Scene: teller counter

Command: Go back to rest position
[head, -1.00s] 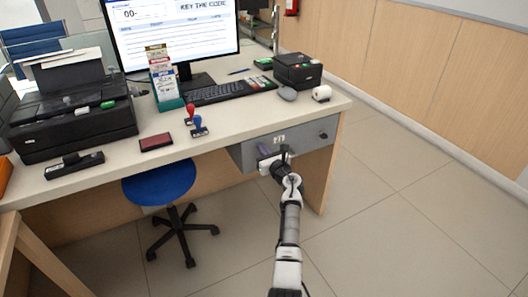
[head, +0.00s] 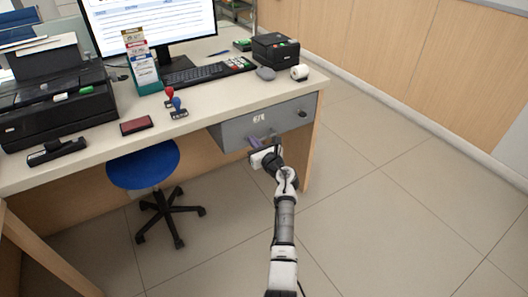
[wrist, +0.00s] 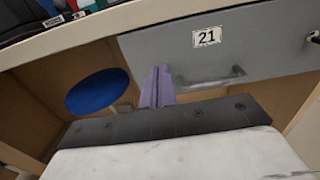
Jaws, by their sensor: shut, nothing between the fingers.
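My gripper (head: 254,141) is in front of the grey drawer (head: 284,121) under the counter's right side. In the wrist view its two purple fingers (wrist: 158,86) are pressed together with nothing between them. The drawer front also shows in the wrist view (wrist: 182,60), with a "21" label and a bar handle (wrist: 210,80) to the right of the fingers. The fingers are not around the handle. The drawer looks closed.
The counter (head: 215,95) holds a printer (head: 55,105), a monitor, a keyboard (head: 195,75), stamps and a black terminal (head: 275,48). A blue stool (head: 143,166) stands below, left of my arm. The tiled floor (head: 400,190) to the right is clear.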

